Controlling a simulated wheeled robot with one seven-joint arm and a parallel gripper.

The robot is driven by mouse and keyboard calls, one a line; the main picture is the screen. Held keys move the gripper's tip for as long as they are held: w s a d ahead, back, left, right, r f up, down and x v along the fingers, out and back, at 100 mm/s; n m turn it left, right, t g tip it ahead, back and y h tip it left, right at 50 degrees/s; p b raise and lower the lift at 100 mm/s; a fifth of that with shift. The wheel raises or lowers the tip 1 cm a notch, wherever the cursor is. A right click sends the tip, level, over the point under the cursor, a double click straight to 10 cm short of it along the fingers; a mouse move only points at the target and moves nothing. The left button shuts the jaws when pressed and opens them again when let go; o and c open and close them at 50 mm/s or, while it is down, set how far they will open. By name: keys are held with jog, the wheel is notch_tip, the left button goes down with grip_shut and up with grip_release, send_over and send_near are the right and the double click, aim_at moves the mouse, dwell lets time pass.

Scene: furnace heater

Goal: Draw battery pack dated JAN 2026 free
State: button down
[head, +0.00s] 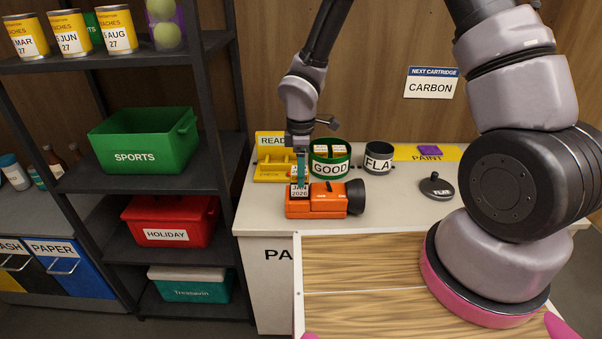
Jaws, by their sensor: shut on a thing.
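The battery pack labelled JAN 2026 (299,191) sits at the left end of an orange device with a black round nose (331,200). The device lies on the white counter. My gripper (301,172) points down from above and is shut on the battery pack. The pack's label faces me. Its lower part is hidden by the orange body, and I cannot tell how deep it sits.
Behind stand a yellow holder (270,172), a green GOOD container (330,160) and a dark FLA-labelled cup (378,157). A dark shelf (215,110) stands left.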

jog(key=shift+r, duration=0.3)
jog(key=shift+r, duration=0.1)
jog(key=shift+r, duration=1.95)
